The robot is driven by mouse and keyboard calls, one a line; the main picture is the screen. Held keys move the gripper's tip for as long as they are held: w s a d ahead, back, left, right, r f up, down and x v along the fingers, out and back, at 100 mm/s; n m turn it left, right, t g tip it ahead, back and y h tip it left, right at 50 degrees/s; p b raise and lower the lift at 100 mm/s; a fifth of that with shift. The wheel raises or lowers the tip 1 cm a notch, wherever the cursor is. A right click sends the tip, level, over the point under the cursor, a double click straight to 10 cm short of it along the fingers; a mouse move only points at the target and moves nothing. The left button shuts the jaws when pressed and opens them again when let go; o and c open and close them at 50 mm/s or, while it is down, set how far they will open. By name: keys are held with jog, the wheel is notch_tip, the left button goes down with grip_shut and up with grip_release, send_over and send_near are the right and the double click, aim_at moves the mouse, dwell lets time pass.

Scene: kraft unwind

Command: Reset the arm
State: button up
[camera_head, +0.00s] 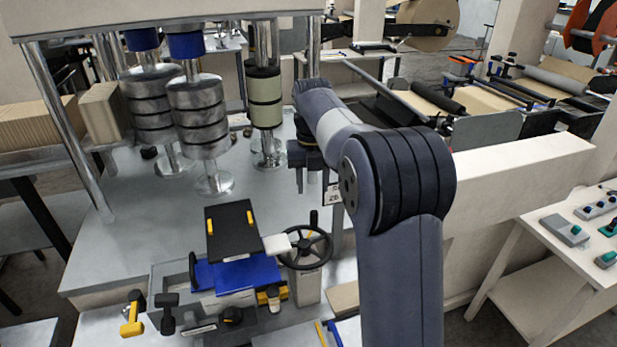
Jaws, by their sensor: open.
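My grey arm (400,265) rises from the bottom of the view, bends at a dark ribbed joint and reaches back to the left. Its wrist hangs down at the far end, and my gripper (312,183) points downward there, partly hidden behind the forearm. The gripper is small in the view; its jaws are apart and I see nothing held between them. It appears above the grey machine table, to the right of the handwheel's upper left area and near a small tag marked 28 (333,195).
Metal roller stacks (198,110) and a beige-banded roller (265,97) stand behind on the table. A black handwheel (306,247), a black plate (232,233) and a blue block (237,275) lie in front. A white side table (540,255) with control boxes stands at right.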

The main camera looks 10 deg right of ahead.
aim_at(315, 212)
notch_tip(315, 212, down, 11)
jog(key=shift+r+p, duration=0.2)
jog(key=shift+p, duration=0.5)
jog(key=shift+d+f, duration=0.1)
jog(key=shift+f, duration=0.1)
jog(key=shift+s+d, duration=0.1)
jog(key=shift+r, duration=0.1)
jog(key=shift+r, duration=0.15)
jog(key=r+b, duration=0.1)
jog(key=r, duration=0.9)
jog(key=shift+a, duration=0.2)
notch_tip(315, 212, down, 10)
jog(key=shift+f+p, duration=0.1)
jog(key=shift+p, duration=0.45)
jog(key=shift+d+f+m+b, duration=0.25)
jog(key=shift+d+m+b, duration=0.05)
jog(key=shift+b, duration=0.1)
jog(key=shift+s+d+r+m+b, duration=0.15)
jog(key=shift+s+d+m+b, duration=0.2)
jog(key=shift+m, duration=0.65)
